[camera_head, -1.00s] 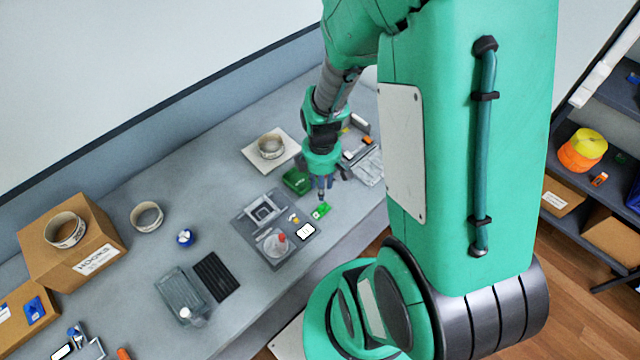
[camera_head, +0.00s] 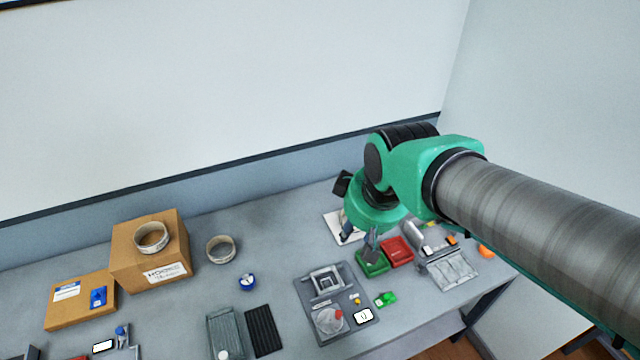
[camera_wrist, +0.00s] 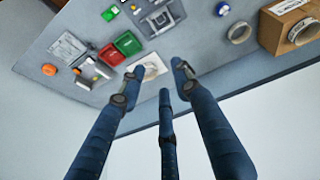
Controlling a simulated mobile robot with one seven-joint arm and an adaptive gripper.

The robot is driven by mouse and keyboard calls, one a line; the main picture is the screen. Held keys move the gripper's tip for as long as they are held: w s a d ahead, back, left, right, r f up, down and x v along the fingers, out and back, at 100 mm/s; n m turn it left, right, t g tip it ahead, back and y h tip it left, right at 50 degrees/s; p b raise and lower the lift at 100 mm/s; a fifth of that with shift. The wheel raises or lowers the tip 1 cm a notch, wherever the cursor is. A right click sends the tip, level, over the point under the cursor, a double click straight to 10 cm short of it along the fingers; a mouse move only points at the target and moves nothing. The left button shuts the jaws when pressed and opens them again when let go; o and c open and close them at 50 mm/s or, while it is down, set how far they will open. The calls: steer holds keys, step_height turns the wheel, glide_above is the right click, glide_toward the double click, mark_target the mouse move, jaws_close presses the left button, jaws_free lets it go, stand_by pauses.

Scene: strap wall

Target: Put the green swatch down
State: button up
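The small green swatch (camera_head: 385,299) lies on the grey table, just right of a dark grey tray (camera_head: 370,332). In the wrist view the swatch (camera_wrist: 110,13) is near the top edge, apart from my fingers. My gripper (camera_wrist: 158,78) has its three blue fingers spread, with nothing between them. In the head view my gripper (camera_head: 359,236) is over the back of the table behind the green bin, partly hidden by my green wrist.
A green bin (camera_head: 371,266) and a red bin (camera_head: 398,252) stand behind the swatch. A white square (camera_wrist: 152,66) shows beyond my fingers. Cardboard boxes (camera_head: 150,255) and a tape roll (camera_head: 221,248) stand at left. The back wall is close behind my arm.

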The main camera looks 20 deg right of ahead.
steer(key=s+a+r+m+t, duration=0.1)
steer(key=s+a+r+m, duration=0.1)
steer(key=s+a+r, duration=0.2)
step_height(320, 180, up, 3)
steer(key=shift+s+a+f+y, duration=0.2)
steer(key=shift+s+y, duration=0.1)
steer(key=shift+s, duration=0.15)
steer(key=shift+f, duration=0.15)
step_height(320, 180, down, 5)
steer(key=b, duration=0.5)
